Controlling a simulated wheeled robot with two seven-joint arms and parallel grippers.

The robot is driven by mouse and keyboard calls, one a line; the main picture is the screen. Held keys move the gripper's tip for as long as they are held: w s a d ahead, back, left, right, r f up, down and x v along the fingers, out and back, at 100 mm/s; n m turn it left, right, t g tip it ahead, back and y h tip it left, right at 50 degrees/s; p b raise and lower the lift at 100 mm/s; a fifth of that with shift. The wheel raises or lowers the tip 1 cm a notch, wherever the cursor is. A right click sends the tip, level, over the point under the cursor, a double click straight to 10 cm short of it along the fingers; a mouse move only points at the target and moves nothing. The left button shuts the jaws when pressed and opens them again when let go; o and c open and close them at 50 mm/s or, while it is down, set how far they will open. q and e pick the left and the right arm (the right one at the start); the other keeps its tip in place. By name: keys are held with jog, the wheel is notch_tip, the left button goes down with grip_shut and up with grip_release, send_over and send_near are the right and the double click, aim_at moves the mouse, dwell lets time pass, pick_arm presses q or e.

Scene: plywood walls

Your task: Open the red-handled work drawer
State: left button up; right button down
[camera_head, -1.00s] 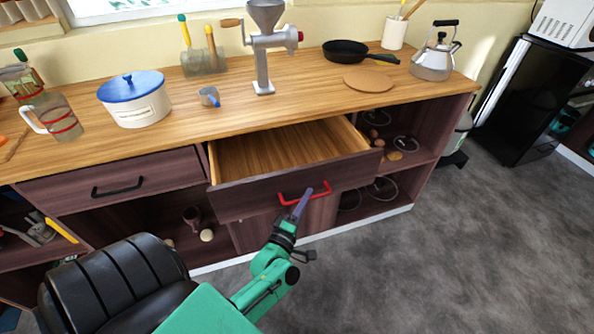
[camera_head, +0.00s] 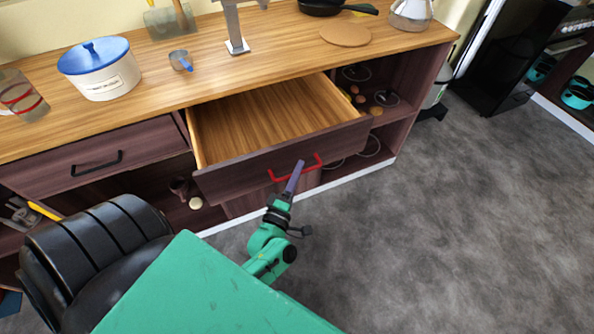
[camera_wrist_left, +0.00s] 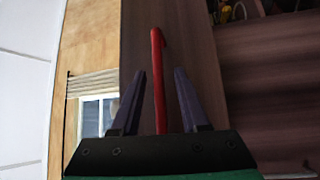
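The work drawer (camera_head: 240,182) under the wooden counter is pulled well out, and its bare wooden inside shows empty. Its red handle (camera_head: 309,169) is on the dark front panel. My left gripper (camera_head: 299,166) reaches the handle from the front and below. In the left wrist view, the red handle (camera_wrist_left: 157,90) stands between the two purple fingers (camera_wrist_left: 159,74), with a visible gap on each side, so the gripper is open around it. Whether a finger touches the bar from behind cannot be told. My right gripper is not in view.
A closed drawer with a black handle (camera_head: 97,164) is to the left. The counter (camera_head: 200,90) carries a blue-lidded pot (camera_head: 100,70), a small measuring cup (camera_head: 181,60) and a round board (camera_head: 345,34). Open shelves (camera_head: 400,115) are on the right. The grey floor (camera_head: 450,230) is clear.

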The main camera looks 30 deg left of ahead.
pick_arm(q)
jog(key=b+v, duration=0.2)
jog(key=v, duration=1.2)
jog(key=shift+s, duration=0.3)
